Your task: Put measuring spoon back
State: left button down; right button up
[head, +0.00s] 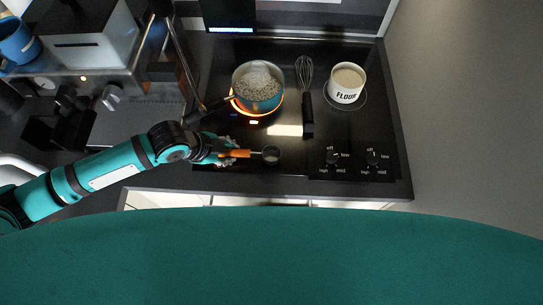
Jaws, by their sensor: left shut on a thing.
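A measuring spoon with an orange handle (238,153) and a small dark round bowl (271,155) is held near the front edge of the black stove. My left gripper (229,152) is shut on its handle, and the bowl points right. A white canister (346,84) marked FLOUR stands at the back right of the stove, open on top with pale contents. My right gripper is not in view.
A pot (258,88) with pale contents sits on a glowing burner, its dark handle pointing left. A whisk (306,96) lies between pot and canister. Two knobs (353,158) are at front right. A coffee machine (92,60) stands at left.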

pick_arm(q)
jog(key=shift+f, duration=0.65)
dwell(0.3)
jog(key=shift+s+f+b, duration=0.2)
jog(key=shift+f+b, duration=0.05)
jog(key=shift+b, duration=0.05)
jog(key=c, duration=1.2)
grip_release()
jog(key=shift+w, duration=0.15)
jog(key=shift+o, duration=0.2)
notch_tip(320, 180, up, 5)
jog(key=p, duration=0.6)
jog(key=shift+r, duration=2.5)
